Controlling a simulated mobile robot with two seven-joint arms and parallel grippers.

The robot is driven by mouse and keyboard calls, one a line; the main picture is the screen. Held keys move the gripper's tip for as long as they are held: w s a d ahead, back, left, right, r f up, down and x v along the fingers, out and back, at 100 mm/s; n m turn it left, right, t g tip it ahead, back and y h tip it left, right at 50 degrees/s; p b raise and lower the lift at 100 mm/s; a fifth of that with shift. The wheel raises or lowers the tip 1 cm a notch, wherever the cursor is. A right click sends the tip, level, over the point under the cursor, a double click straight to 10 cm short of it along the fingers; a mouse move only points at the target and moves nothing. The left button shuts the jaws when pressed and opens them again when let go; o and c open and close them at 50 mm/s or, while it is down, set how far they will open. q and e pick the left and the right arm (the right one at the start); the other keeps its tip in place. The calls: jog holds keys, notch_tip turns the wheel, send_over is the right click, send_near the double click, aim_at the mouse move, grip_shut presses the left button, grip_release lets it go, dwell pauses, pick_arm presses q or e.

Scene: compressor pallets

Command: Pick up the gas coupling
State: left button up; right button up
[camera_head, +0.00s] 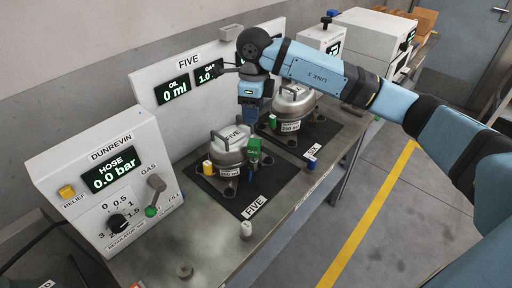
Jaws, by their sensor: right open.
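A green fitting (254,150), which looks like the gas coupling, stands at the right side of the silver compressor (229,150) marked FIVE. I cannot tell whether it is seated on a port there. My right gripper (250,118) points down above and slightly behind this fitting, close to the compressor's top. Its jaws are open, but the fingertips are small and partly hidden in this view. I see nothing held in it. My left gripper is not in view.
A second compressor (294,102) stands on the mat behind, close to my right arm. The Dunrevin hose panel (108,180) stands at the left, and the oil and gas display panel (178,68) behind. A small pale cylinder (246,230) stands near the bench's front edge.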

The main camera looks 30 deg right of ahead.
aim_at(254, 141)
jog(key=f, duration=0.5)
jog(key=f+p, duration=0.1)
jog(key=f, duration=0.1)
jog(key=shift+d+f, duration=0.25)
jog(key=shift+f, duration=0.15)
jog(key=shift+a+f+p, duration=0.2)
jog(key=shift+f+p, duration=0.5)
jog(key=shift+f, duration=2.05)
jog(key=c, duration=0.8)
jog(key=shift+r, duration=0.2)
jog(key=shift+c, duration=0.2)
notch_tip(254, 141, up, 20)
jog(key=b, duration=0.2)
jog(key=shift+f, duration=0.2)
